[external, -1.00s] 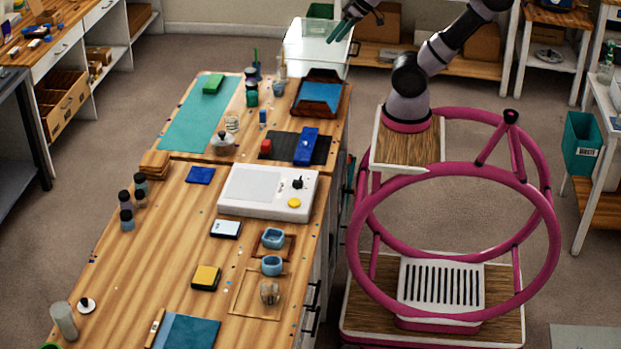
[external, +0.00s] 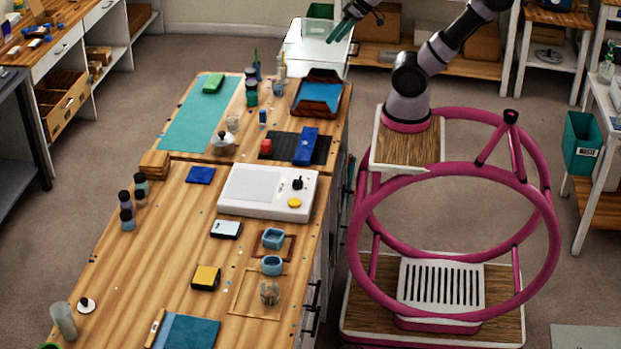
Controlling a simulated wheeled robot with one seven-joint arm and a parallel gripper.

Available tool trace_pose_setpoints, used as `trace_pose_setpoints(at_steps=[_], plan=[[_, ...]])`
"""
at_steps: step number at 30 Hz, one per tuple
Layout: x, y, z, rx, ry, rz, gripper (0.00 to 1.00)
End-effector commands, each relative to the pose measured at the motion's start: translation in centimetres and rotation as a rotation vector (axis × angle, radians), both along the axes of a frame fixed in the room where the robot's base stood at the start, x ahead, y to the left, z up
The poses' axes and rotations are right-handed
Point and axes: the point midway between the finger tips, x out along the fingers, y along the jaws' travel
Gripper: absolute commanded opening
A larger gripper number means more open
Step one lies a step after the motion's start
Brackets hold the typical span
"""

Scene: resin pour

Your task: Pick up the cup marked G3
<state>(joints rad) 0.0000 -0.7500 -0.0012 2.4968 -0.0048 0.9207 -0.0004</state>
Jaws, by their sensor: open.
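My gripper (external: 341,31) has teal fingers and is open and empty, at the top of the external view, over the white table at the back. Two small blue cups stand near the right edge of the front bench: one (external: 273,239) on a brown square frame, the other (external: 271,265) just in front of it. A clear cup (external: 269,293) stands in front of these inside a thin square outline. Another small pale or clear cup (external: 232,124) stands farther back. No G3 mark is readable on any cup. My gripper is well apart from all of them.
A white device (external: 250,188) with a yellow button sits mid-bench. A brown tray with a blue inside (external: 301,111) and a blue block (external: 306,146) stand on the back part. Several dark bottles (external: 126,217) stand at the left.

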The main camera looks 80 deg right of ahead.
Motion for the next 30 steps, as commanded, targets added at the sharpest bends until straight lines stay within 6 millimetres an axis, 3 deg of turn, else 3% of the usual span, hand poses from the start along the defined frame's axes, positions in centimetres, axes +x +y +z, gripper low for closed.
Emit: trace_pose_setpoints(at_steps=[2,10,13,16,23,30], plan=[[0.0,0.0,0.0,0.000,0.000,0.000,1.00],[0.3,0.2,0.1,0.008,0.003,-0.001,1.00],[1.8,1.2,0.7,0.041,0.019,-0.013,1.00],[4.7,3.3,1.5,0.107,0.054,-0.041,1.00],[13.0,12.1,2.1,0.302,0.179,-0.146,1.00],[19.4,24.8,-0.8,0.471,0.346,-0.276,1.00]])
